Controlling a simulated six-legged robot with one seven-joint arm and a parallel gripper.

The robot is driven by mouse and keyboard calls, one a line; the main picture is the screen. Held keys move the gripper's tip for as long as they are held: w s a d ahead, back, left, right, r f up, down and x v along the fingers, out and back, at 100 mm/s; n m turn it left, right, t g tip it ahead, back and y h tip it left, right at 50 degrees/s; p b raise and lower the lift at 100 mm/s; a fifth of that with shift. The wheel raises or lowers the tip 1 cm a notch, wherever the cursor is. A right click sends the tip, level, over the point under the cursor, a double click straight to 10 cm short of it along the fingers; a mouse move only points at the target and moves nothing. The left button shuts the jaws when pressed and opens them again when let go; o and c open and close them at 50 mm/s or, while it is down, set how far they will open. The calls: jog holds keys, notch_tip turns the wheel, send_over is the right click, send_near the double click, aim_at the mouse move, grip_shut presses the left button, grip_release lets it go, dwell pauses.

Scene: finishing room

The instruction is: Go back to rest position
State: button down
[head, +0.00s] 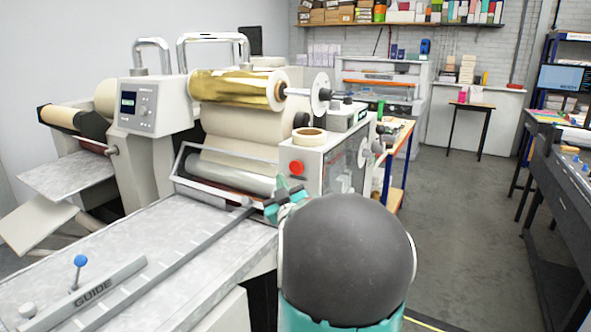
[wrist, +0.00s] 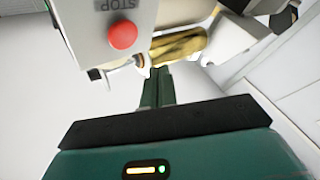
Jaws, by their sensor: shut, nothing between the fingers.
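My gripper (head: 287,203) shows in the head view as small teal fingers, partly hidden behind my dark rounded arm link. It is in front of the laminating machine (head: 325,165), near the lower part of its control end. In the wrist view my gripper (wrist: 158,84) has its dark green fingers together, with nothing between them. A red stop button (wrist: 123,35) on a pale panel is beyond the fingers to the upper left. The same red button (head: 297,168) shows in the head view just above my gripper.
A gold foil roll (head: 235,86) sits on top of the machine, and a tape roll (head: 309,136) rests on its end housing. A flat feed table with a guide bar (head: 97,287) extends at lower left. Open floor (head: 455,215) lies to the right, before a dark bench (head: 562,190).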

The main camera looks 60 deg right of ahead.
dwell(0.4)
jog(key=w+a+f+g+y, duration=0.1)
jog(key=w+a+y, duration=0.15)
jog(key=a, duration=0.65)
jog(key=w+a+f+n+g+y, duration=0.1)
jog(key=a+g+y, duration=0.15)
jog(key=a, duration=0.65)
jog(key=w+a+f+g+y, duration=0.1)
jog(key=a+y, duration=0.3)
jog(key=a, duration=0.5)
jog(key=s+a+f+n+g+y, duration=0.1)
jog(key=s+a+f+g+y, duration=0.1)
jog(key=s+a, duration=0.6)
jog(key=s+a+f+g+y, duration=0.3)
jog(key=s+a+f+g, duration=0.1)
jog(key=s+a, duration=0.5)
jog(key=a, duration=0.2)
jog(key=shift+a+f+n, duration=0.35)
jog(key=shift+n, duration=0.05)
jog(key=shift+s, duration=0.15)
